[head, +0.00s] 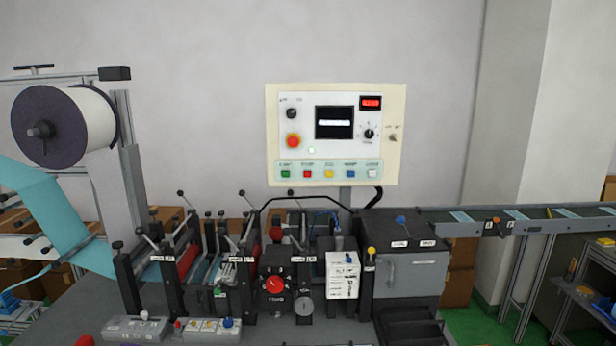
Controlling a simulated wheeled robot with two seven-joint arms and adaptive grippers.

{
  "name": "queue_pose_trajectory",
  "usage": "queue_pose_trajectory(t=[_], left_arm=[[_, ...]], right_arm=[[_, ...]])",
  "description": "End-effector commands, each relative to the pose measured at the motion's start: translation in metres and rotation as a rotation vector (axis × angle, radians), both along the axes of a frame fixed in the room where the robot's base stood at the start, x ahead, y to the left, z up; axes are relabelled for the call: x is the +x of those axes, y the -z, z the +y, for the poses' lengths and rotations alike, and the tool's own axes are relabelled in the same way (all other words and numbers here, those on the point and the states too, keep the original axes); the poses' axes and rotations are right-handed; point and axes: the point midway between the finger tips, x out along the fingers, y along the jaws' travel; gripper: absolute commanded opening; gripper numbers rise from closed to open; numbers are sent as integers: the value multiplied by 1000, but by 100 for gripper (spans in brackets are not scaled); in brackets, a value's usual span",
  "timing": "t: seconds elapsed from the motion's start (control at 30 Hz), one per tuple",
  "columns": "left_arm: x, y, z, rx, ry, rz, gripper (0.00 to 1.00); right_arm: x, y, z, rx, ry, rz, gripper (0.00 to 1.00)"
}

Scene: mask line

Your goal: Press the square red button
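The square red button (307,174) sits in the bottom row of the cream control panel (397,110), between a green button (285,174) on its left and a yellow button (329,174) on its right. Blue and white buttons follow further right in the same row. A larger round red-orange button (293,141) is higher on the panel's left side. Neither of my grippers shows in the head view. Nothing covers the button row.
Below the panel stands a machine with upright levers, rollers and a red dial (274,285). A conveyor (470,228) runs off right. The space before the panel face looks clear.

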Motion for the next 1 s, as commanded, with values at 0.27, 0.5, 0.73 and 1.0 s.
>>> queue_pose_trajectory(t=[0.27, 0.5, 0.73, 1.0], left_arm=[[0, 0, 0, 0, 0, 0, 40], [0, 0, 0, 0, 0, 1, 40], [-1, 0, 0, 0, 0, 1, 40], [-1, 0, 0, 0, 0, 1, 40]], right_arm=[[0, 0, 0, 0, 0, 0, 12], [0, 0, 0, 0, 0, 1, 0], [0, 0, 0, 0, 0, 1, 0], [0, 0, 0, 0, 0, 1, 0]])
